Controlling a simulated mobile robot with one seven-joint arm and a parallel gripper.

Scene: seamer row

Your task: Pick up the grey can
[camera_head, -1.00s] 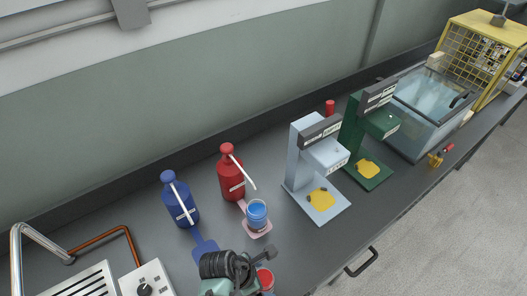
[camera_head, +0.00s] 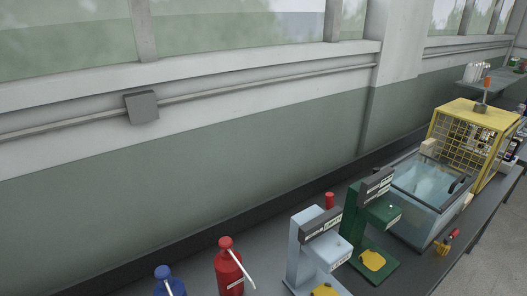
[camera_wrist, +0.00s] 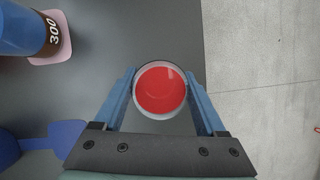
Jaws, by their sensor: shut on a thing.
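In the wrist view, a round can with a pale grey rim and a red top (camera_wrist: 160,90) stands between the two blue fingers of my gripper (camera_wrist: 160,80). The fingers are shut on its sides. I see it from above, so its side wall is mostly hidden, and I cannot tell whether it touches the bench. The can and my gripper are out of the head view.
A blue can (camera_wrist: 22,25) marked 300 stands on a pink pad (camera_wrist: 52,58) at upper left. The bench edge and pale floor (camera_wrist: 265,90) lie right. Red (camera_head: 229,270) and blue bottles (camera_head: 166,284), pale (camera_head: 305,255) and green machines (camera_head: 355,215) line the bench.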

